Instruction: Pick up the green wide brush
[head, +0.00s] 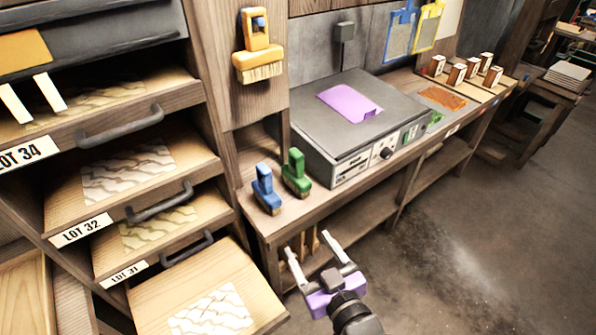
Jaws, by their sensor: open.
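The green wide brush (296,174) stands on the left end of the wooden workbench, handle up and bristles down. A similar blue brush (266,190) stands just left of it, with a small gap between them. My gripper (316,253) is open and empty in front of the bench's front edge. It is lower in the picture than the green brush and apart from it. Nothing hides the green brush.
A grey machine (350,125) with a purple sheet (350,101) on top stands right of the green brush. A yellow brush (258,48) hangs on the wooden post. Open drawers (150,225) jut out at left. The floor (460,240) at right is clear.

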